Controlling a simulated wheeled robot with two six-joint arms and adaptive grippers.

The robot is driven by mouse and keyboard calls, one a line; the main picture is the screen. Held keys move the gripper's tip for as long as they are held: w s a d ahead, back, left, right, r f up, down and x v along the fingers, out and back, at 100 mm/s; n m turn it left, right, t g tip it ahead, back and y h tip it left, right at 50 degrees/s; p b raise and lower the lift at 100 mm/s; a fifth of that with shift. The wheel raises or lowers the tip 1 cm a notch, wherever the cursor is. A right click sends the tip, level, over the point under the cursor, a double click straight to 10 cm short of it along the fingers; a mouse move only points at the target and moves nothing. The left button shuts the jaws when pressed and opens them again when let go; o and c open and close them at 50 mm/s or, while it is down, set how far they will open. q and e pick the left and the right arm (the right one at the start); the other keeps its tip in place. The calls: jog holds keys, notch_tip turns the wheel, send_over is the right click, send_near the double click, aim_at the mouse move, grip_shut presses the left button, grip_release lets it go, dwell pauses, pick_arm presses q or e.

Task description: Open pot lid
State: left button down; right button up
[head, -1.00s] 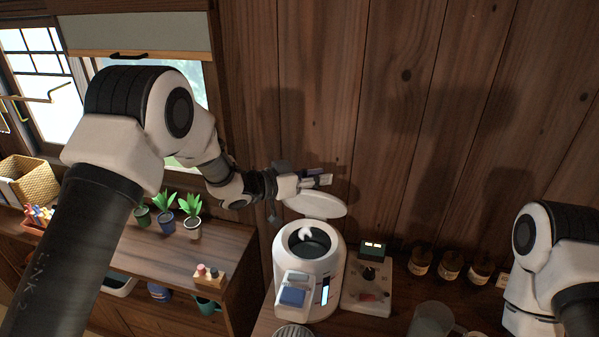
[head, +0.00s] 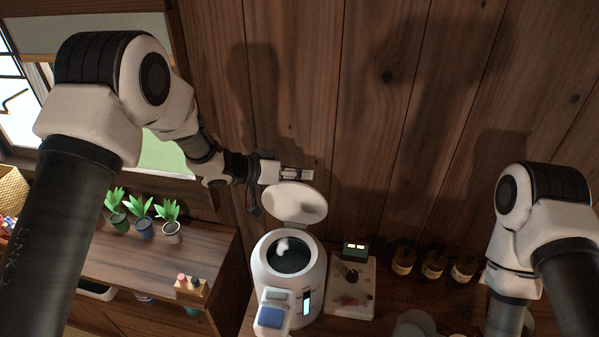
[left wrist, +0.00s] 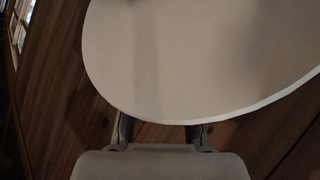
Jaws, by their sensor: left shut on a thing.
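The white electric pot (head: 318,262) stands on the counter with its round mouth uncovered and a wisp of white at the opening. Its white oval lid (head: 295,206) is tilted up at the back of the pot, clear of the mouth. My left gripper (head: 297,174) is at the lid's upper edge, close to the wooden wall. In the left wrist view the lid (left wrist: 200,55) fills the upper part, and the fingers (left wrist: 160,132) of my left gripper are at its rim, their tips partly hidden by it. My right gripper is out of view.
A control box (head: 352,288) stands right of the pot, with several brown bottles (head: 433,264) beyond it. Potted plants (head: 144,226) and a small bottle rack (head: 191,288) stand on the left shelf. The wooden wall (head: 330,110) is close behind the lid.

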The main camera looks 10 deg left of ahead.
pick_arm(q)
jog(key=shift+s+f, duration=0.35)
jog(key=shift+f, duration=0.4)
jog(key=c, duration=0.9)
grip_release()
jog(key=v, duration=1.1)
jog(key=shift+w+a+r, duration=0.3)
jog(key=shift+a, duration=0.05)
